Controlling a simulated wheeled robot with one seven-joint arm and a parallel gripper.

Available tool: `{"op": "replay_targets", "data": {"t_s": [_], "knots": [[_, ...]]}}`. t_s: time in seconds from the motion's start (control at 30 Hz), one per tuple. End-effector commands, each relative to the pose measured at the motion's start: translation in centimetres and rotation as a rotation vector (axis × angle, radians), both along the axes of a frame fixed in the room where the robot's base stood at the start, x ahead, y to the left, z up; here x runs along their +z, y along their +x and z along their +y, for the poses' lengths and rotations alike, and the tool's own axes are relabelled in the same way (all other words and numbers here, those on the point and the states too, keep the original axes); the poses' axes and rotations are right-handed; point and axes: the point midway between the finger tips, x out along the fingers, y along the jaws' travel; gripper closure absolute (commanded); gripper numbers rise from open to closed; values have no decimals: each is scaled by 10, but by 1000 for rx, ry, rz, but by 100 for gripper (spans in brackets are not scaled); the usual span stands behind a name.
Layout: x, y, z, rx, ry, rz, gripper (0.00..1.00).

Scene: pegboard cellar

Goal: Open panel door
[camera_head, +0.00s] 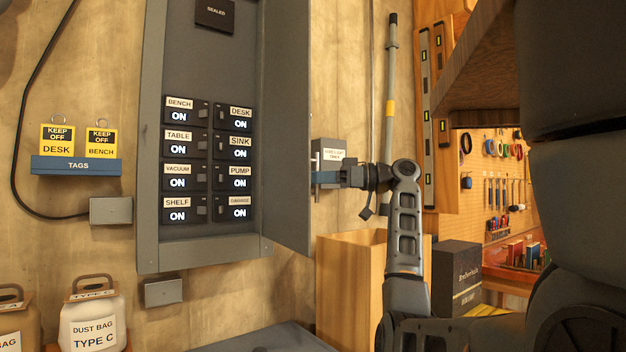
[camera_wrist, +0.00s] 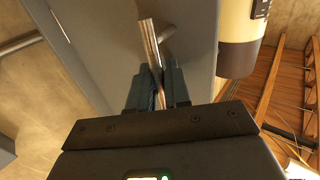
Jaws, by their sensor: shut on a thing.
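The grey panel door (camera_head: 288,120) stands swung out to the right of the grey breaker panel (camera_head: 190,240), whose inside is exposed. Two columns of labelled breakers, all reading ON, show in the panel. My gripper (camera_head: 322,178) is at the door's outer side, near its free edge. A metal bar handle (camera_head: 317,170) stands off that side. In the wrist view the handle (camera_wrist: 150,45) runs down between my two fingers (camera_wrist: 158,90), which are shut on it. The door (camera_wrist: 100,50) fills the area behind the handle. The fingers hide the handle's lower part.
A tags holder (camera_head: 77,166) with yellow tags hangs left of the panel. Dust bag containers (camera_head: 92,318) stand below it. A wooden box (camera_head: 345,290) and a dark box (camera_head: 456,275) stand right of the door. A small labelled grey box (camera_head: 334,152) is on the wall behind my gripper.

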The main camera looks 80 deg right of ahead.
Motion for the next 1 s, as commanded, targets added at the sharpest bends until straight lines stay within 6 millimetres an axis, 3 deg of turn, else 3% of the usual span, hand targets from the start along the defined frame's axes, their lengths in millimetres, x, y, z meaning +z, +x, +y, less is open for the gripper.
{"op": "replay_targets", "data": {"t_s": [0.5, 0.53, 0.63, 1.0], "knots": [[-1, -1, -3, -2, 1, 0, 100], [0, -1, -3, -2, 1, 0, 80], [0, -1, -3, -2, 1, 0, 70], [-1, -10, -5, -3, 1, -1, 69]]}}
